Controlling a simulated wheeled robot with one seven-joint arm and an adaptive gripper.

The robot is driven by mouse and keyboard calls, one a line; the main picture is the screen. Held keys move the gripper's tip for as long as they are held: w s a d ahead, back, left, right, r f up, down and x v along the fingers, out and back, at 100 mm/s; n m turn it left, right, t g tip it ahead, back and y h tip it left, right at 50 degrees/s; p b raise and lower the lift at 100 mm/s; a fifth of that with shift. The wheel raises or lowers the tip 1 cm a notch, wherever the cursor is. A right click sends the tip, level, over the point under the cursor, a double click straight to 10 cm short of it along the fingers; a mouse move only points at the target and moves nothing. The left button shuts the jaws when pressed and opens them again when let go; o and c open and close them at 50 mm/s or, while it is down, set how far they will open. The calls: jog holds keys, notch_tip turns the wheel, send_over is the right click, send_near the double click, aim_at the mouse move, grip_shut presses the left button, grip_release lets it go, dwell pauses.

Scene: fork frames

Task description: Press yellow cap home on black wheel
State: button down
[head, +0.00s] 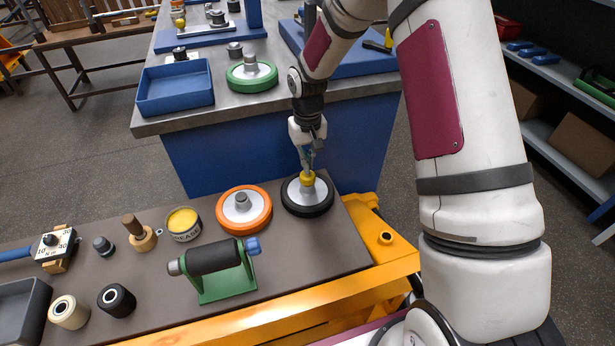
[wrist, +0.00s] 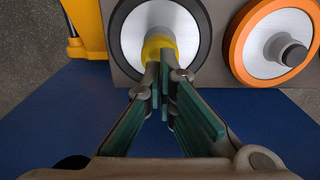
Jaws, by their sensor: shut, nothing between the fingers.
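The black wheel (head: 306,205) lies flat at the right end of the brown-topped cart, with a pale hub disc. The yellow cap (head: 308,178) sits at the wheel's centre. My gripper (head: 308,170) points down right over the cap, its fingers shut with nothing between them. In the wrist view the shut fingertips (wrist: 164,62) are at the near side of the yellow cap (wrist: 158,44) and hide part of it. The black wheel (wrist: 201,50) shows around the cap. I cannot tell whether the fingertips touch the cap or how deep it sits.
An orange wheel (head: 244,209) lies just left of the black wheel. A green roller stand (head: 222,285), a grease tin (head: 184,224) and other parts fill the cart's left side. The blue workbench (head: 240,160) stands close behind. The cart's yellow frame (head: 390,240) edges the right.

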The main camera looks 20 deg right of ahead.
jog(key=shift+f, duration=0.1)
jog(key=shift+f+b, duration=0.75)
jog(key=shift+f, duration=0.45)
jog(key=shift+r+p, duration=1.8)
jog(key=shift+r, duration=1.25)
